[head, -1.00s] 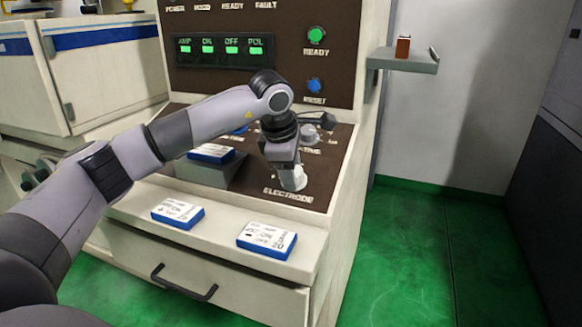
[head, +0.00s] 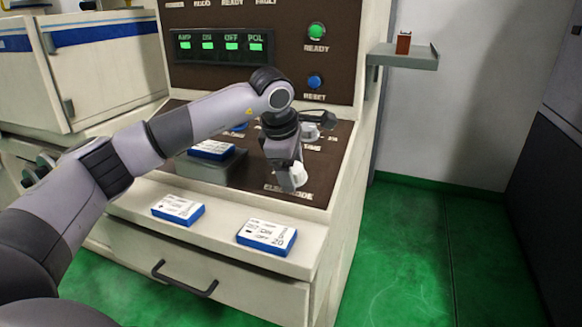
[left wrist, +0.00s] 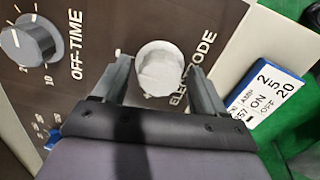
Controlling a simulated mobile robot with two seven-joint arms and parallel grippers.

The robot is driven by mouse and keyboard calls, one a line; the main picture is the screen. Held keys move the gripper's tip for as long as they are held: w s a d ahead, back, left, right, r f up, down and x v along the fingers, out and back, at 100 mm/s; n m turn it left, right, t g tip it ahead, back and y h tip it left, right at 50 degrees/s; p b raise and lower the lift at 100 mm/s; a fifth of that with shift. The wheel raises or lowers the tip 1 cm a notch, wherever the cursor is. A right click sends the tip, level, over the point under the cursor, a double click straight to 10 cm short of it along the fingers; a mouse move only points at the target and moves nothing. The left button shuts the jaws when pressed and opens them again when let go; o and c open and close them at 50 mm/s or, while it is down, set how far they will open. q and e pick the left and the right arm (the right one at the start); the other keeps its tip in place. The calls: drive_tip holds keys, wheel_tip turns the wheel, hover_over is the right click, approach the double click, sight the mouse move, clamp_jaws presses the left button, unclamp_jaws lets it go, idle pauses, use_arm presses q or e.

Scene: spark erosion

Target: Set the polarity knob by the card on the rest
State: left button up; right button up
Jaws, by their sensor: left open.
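A white round knob (left wrist: 160,68) stands by the ELECTRODE label on the brown sloping panel. In the left wrist view my left gripper (left wrist: 160,78) is open, with a finger on each side of this knob; I cannot tell whether they touch it. In the head view my left gripper (head: 290,178) hangs over the panel and partly covers the label. A blue-edged white card (head: 212,149) lies on a grey block on the panel's left side; its writing is too small to read. My right gripper is not in view.
Two more cards, a left one (head: 178,210) and a right one (head: 266,236), lie on the front ledge above a drawer handle (head: 185,283). The OFF-TIME knob (left wrist: 28,43) is beside the gripper. A wall shelf (head: 405,60) holds a small brown object.

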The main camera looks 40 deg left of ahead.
use_arm(q)
drive_tip(key=v, duration=0.7)
drive_tip(key=shift+b, duration=0.35)
drive_tip(key=shift+s, duration=0.1)
